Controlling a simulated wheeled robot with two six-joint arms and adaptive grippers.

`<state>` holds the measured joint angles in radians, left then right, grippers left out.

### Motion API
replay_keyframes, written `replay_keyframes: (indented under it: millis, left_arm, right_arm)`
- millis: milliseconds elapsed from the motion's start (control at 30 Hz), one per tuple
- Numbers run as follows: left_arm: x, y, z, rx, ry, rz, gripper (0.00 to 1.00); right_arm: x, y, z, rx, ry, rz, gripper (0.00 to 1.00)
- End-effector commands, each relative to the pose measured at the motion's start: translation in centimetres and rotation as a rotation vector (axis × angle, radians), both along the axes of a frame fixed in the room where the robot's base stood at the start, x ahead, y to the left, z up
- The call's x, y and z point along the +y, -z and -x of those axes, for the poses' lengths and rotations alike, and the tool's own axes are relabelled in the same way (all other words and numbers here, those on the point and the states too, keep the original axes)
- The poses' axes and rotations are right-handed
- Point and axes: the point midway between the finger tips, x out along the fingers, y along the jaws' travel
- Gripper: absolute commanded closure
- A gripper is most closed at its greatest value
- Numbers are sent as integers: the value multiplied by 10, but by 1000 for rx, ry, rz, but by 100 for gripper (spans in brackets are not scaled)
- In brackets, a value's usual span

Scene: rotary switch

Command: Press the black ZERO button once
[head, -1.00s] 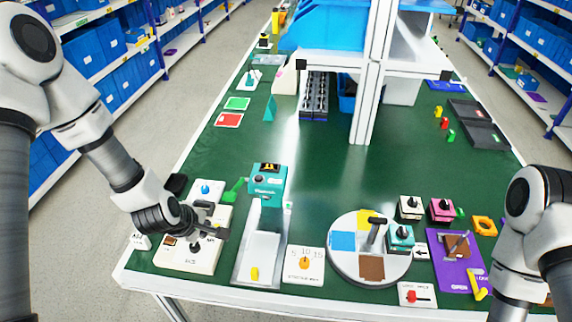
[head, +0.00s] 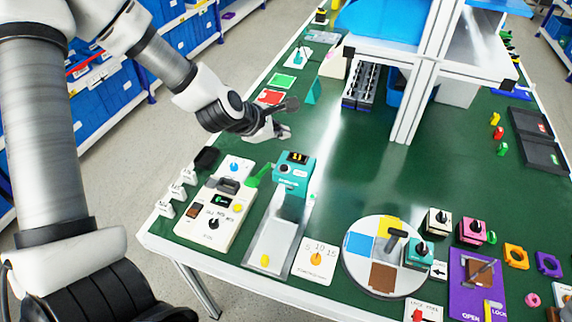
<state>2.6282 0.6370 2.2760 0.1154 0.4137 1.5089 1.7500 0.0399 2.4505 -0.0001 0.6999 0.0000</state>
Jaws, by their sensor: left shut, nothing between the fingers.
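I cannot read a ZERO label on any control. A teal box (head: 296,183) with a lit display stands at the head of a pale tray, and a small dark round control (head: 284,168) shows on its face. A white panel (head: 187,228) left of the tray carries a black knob (head: 213,224), a small dark screen, a yellow button and a brown switch. My left gripper (head: 284,131) is shut and empty, above the green table behind the teal box and apart from it. My right gripper is out of view.
The pale tray (head: 262,247) holds a small yellow piece. A white dial card (head: 317,261) and a round turntable (head: 354,272) stand to its right. A black block (head: 206,158) lies behind the white panel. A white frame post (head: 412,115) rises at the back. The middle of the green table is clear.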

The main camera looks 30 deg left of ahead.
Motion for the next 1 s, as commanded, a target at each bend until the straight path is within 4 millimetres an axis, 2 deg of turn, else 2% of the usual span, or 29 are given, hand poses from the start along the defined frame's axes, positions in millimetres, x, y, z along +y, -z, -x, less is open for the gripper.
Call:
replay_keyframes:
  millis: [267,700,1000]
  left_arm:
    - [0,21,0,0,1,-2,100]
    - [0,84,0,0,1,-2,100]
    - [0,88,0,0,1,-2,100]
  right_arm:
    - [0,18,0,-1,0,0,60]
    - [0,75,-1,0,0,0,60]
    - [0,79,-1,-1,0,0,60]
